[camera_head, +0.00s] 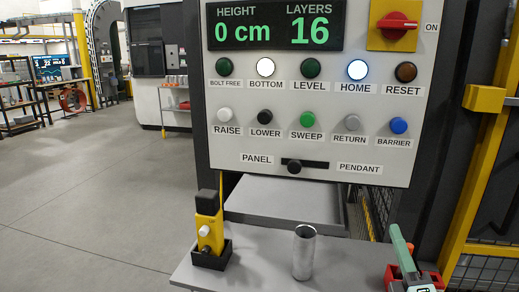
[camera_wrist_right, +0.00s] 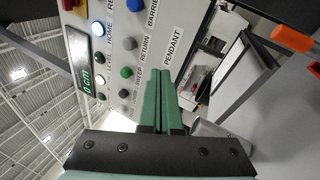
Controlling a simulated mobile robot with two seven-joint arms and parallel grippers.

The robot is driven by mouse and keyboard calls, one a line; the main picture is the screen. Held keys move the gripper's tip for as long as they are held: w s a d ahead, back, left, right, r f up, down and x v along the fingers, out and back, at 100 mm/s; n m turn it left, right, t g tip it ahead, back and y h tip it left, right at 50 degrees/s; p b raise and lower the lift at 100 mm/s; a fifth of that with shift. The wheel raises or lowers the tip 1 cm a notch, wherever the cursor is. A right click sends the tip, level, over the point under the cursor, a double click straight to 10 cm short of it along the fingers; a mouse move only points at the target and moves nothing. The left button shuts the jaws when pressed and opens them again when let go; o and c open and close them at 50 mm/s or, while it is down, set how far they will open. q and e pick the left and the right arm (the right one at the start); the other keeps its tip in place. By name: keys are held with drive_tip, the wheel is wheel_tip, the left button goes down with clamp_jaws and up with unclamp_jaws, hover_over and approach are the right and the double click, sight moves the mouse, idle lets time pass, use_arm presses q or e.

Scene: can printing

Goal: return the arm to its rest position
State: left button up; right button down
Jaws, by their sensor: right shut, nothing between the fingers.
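My right gripper (camera_head: 397,234) is at the lower right of the head view, in front of the shelf below the control panel (camera_head: 310,115). Its green fingers (camera_wrist_right: 164,95) are pressed together with nothing between them in the wrist view and point toward the panel face. They look apart from the panel's buttons. My left gripper is not in view. The panel display reads HEIGHT 0 cm and LAYERS 16. The BOTTOM (camera_head: 265,68) and HOME (camera_head: 357,70) lamps are lit white.
On the grey shelf (camera_head: 265,255) stand a metal can (camera_head: 304,252) and a yellow pendant (camera_head: 208,225) in a black holder. A red object (camera_head: 430,276) sits beside my right gripper. A yellow frame with mesh (camera_head: 470,200) rises at the right. The floor at left is clear.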

drive_tip(key=s+a+f+m+g+y+p, duration=0.1)
drive_tip(key=s+a+f+m+g, duration=0.2)
drive_tip(key=f, duration=0.5)
drive_tip(key=s+a+f+m+g+y+p, duration=0.1)
drive_tip(key=s+f+m+g, duration=0.2)
drive_tip(key=f, duration=0.4)
drive_tip(key=s+a+f+m+g+p, duration=0.1)
drive_tip(key=s+f+m+g, duration=0.1)
drive_tip(key=f+m, duration=0.45)
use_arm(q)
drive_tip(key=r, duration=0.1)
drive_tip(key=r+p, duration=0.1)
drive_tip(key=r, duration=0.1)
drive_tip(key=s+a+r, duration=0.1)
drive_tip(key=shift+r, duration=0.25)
use_arm(e)
drive_tip(key=s+a+f+m+g, duration=0.2)
drive_tip(key=s+f, duration=0.4)
drive_tip(key=s, duration=0.1)
drive_tip(key=s+a+f+m+g+y, duration=0.1)
drive_tip(key=s+a+f+m+g, duration=0.1)
drive_tip(key=s+f, duration=0.5)
drive_tip(key=shift+s+a+f+m+g, duration=0.2)
drive_tip(key=shift+a+f+m+g, duration=0.15)
drive_tip(key=shift+m, duration=0.5)
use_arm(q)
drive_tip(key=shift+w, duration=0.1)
use_arm(e)
drive_tip(key=shift+d+r+y, duration=0.1)
drive_tip(key=shift+y, duration=0.2)
